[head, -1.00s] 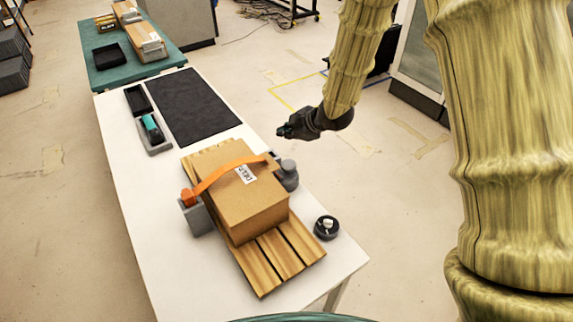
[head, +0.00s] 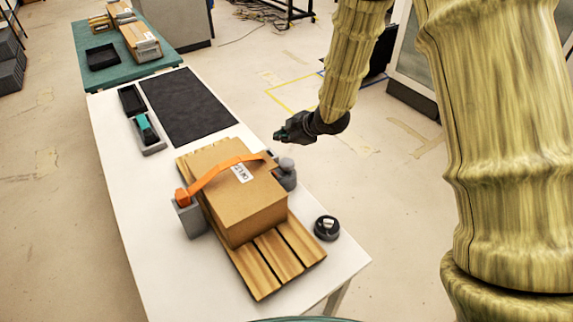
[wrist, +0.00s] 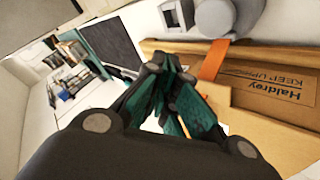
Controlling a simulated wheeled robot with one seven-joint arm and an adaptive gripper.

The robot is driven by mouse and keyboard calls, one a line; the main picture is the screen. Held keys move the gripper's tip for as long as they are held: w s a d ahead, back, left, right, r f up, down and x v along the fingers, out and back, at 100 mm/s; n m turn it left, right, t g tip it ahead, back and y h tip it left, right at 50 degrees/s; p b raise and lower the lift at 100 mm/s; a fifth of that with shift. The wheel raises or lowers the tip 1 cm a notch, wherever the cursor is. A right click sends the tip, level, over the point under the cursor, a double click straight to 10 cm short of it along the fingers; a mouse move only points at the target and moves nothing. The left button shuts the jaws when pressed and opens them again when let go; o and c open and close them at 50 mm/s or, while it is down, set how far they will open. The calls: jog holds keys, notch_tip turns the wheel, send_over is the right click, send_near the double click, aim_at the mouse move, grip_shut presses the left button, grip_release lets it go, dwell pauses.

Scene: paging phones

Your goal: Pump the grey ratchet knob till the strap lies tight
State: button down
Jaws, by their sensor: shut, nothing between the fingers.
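A cardboard box (head: 236,205) sits on a wooden pallet (head: 281,256) on the white table. An orange strap (head: 215,172) crosses the box top, bowed up off it near the left edge. Its left end meets a grey block (head: 192,220). Its right end meets the grey ratchet with a round grey knob (head: 287,164); the knob also shows at the top of the wrist view (wrist: 215,17). My gripper (head: 281,135) is in the air beyond the table's right edge, apart from the knob. Its teal-padded fingers (wrist: 172,98) are shut and empty.
A black mat (head: 188,105) and a grey tray with a teal-and-black tool (head: 147,130) lie farther back on the table. A round black item (head: 327,228) sits right of the pallet. A green table (head: 115,68) with boxes stands behind.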

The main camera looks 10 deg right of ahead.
aim_at(281, 161)
jog(key=shift+f+b, duration=2.25)
jog(key=shift+f, duration=1.3)
jog(key=shift+f, duration=0.4)
jog(key=shift+f+b, duration=0.9)
jog(key=shift+f, duration=0.2)
jog(key=shift+r, duration=0.1)
dwell(0.4)
jog(key=shift+r+p, duration=1.15)
jog(key=shift+r, duration=0.3)
jog(key=shift+w, duration=0.1)
jog(key=shift+r+p, duration=1.9)
jog(key=shift+r, duration=0.6)
